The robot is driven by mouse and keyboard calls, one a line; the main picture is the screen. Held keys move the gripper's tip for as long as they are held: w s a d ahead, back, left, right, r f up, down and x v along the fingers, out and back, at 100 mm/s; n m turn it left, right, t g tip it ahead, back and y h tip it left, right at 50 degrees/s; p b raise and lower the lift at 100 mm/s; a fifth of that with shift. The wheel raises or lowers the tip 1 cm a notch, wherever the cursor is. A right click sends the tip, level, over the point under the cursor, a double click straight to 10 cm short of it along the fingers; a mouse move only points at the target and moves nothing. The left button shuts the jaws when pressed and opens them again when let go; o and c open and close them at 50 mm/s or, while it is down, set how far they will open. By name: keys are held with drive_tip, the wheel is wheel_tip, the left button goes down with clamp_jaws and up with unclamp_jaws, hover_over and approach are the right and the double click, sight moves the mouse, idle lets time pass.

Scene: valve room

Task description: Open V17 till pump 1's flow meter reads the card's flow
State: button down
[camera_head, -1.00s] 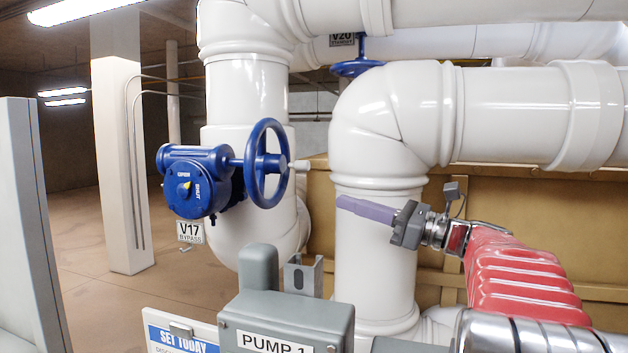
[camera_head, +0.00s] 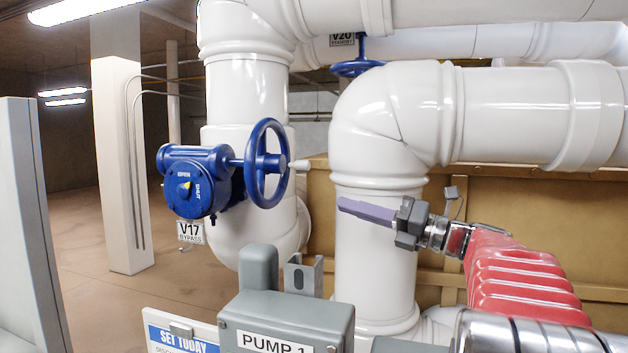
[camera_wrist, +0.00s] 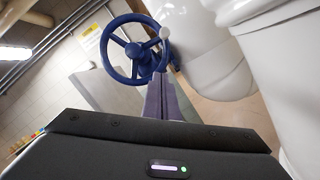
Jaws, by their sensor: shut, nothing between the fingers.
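The V17 valve is a blue gearbox (camera_head: 194,182) with a blue handwheel (camera_head: 264,164) on its right side, on a white vertical pipe. A pale handle knob sticks out from the wheel's rim. The tag V17 BYPASS (camera_head: 190,232) hangs below. My gripper (camera_head: 342,203) is shut and empty, to the right of the handwheel and apart from it. In the wrist view the handwheel (camera_wrist: 134,50) shows beyond my shut fingers (camera_wrist: 162,100). The card (camera_head: 180,338) headed SET TODAY is mostly cut off.
A grey box labelled PUMP 1 (camera_head: 285,322) stands in front below the valve; no flow reading shows. A white elbow pipe (camera_head: 375,130) stands behind my gripper. Another blue wheel (camera_head: 357,68) near a V20 tag is higher up. Open floor lies at the left.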

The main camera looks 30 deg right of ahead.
sight(307, 166)
drive_tip(key=w+a+r, duration=0.3)
drive_tip(key=w+r, duration=0.1)
drive_tip(key=w, duration=0.6)
drive_tip(key=shift+r, duration=0.4)
drive_tip(key=shift+w+d+r+n, duration=0.2)
drive_tip(key=shift+r+n, duration=0.15)
drive_tip(key=shift+n, duration=0.45)
idle(0.4)
drive_tip(key=shift+w+d+r+n+y, duration=0.1)
drive_tip(key=shift+r+n+y, duration=0.4)
drive_tip(key=shift+n, duration=0.4)
drive_tip(key=shift+r, duration=1.4)
drive_tip(key=shift+d, duration=0.1)
